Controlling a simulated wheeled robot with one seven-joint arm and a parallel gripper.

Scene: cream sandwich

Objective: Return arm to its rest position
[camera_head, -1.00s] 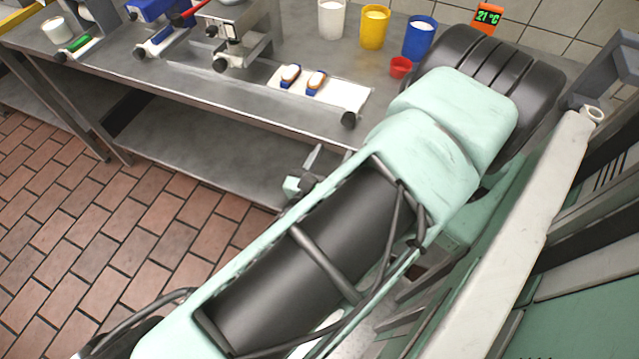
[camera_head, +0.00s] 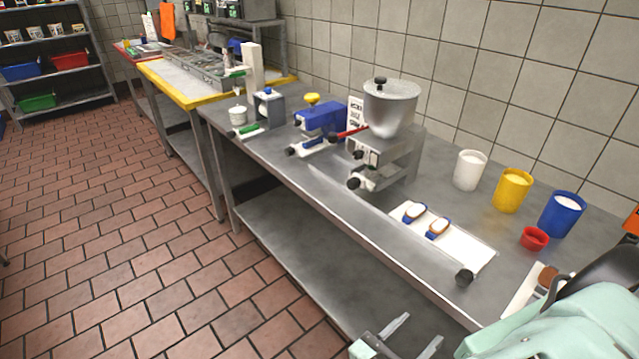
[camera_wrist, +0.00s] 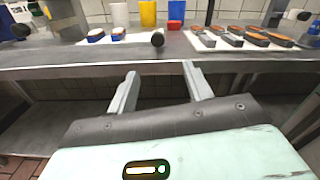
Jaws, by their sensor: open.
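My gripper (camera_head: 413,334) shows at the bottom of the head view, in front of the steel table (camera_head: 300,206) and near its front edge. In the wrist view my gripper (camera_wrist: 160,92) has its two grey fingers spread apart with nothing between them. The table's edge runs just beyond the fingertips. My pale green arm fills the lower right corner of the head view.
A steel hopper machine (camera_head: 388,130), white cup (camera_head: 469,170), yellow cup (camera_head: 512,190), blue cup (camera_head: 561,214) and small red cup (camera_head: 534,239) stand behind. The tiled floor (camera_head: 120,230) at left is clear.

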